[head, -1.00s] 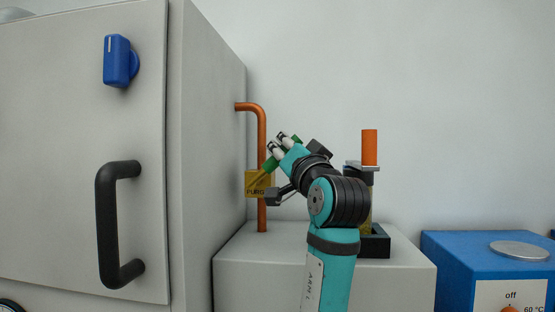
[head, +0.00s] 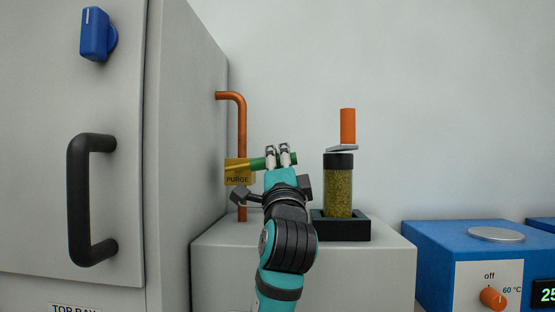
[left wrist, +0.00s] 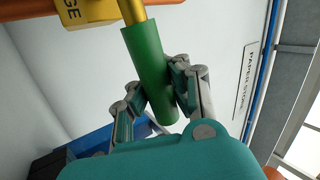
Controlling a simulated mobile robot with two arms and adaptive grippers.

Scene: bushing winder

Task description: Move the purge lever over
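The purge lever (head: 258,163) has a green grip on a yellow stem. It points right and slightly up from the yellow block marked PURGE (head: 238,180) on the copper pipe. My left gripper (head: 277,155) is at the green grip, which also shows in the left wrist view (left wrist: 146,55). There the grip lies between the two fingers, which appear closed against its sides. Its free end is close to the palm. My right gripper is not in view.
A copper pipe (head: 242,130) runs down beside the grey cabinet (head: 190,120). A blue heater (head: 440,262) is further right.

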